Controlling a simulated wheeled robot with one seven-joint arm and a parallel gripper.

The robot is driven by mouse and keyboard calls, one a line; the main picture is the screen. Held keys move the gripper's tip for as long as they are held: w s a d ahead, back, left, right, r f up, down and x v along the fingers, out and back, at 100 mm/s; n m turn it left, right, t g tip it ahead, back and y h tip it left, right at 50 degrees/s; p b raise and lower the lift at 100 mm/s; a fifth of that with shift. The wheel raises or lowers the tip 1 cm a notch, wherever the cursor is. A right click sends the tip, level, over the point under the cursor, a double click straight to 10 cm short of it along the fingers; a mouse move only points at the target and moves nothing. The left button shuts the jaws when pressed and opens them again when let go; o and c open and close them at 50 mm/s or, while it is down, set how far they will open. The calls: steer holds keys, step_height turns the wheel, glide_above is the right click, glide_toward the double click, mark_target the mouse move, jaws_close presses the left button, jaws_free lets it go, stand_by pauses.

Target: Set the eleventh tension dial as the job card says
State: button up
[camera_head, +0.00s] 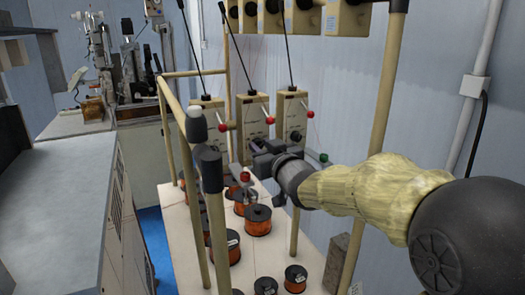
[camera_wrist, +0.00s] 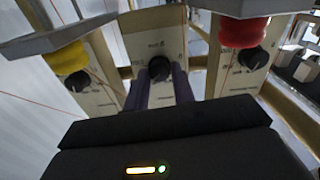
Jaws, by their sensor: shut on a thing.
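Cream tension units stand in a row on the winder frame, each with a black dial. In the head view the middle unit (camera_head: 252,112) is behind my gripper (camera_head: 260,152). In the wrist view the two dark fingers of my gripper (camera_wrist: 165,88) are shut around the black dial (camera_wrist: 159,67) of the middle unit in that view. Marks are printed around this dial, but they are too small to read. Black dials also show on the left unit (camera_wrist: 78,82) and right unit (camera_wrist: 252,58). I cannot make out a job card or unit numbers.
Posts of the tan frame (camera_head: 218,225) stand close to my arm. Copper wire spools (camera_head: 258,220) sit on the pale bench below. More units (camera_head: 345,15) hang above. Thin rods and red knobs (camera_head: 267,120) stick out around the units. A grey cabinet (camera_head: 60,190) is at left.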

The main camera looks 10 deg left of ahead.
steer(key=shift+n+b, duration=3.3)
steer(key=shift+n, duration=0.2)
steer(key=o, duration=1)
steer(key=v, duration=1.7)
steer(key=shift+s+d+f, duration=0.1)
steer(key=shift+s+d, duration=0.1)
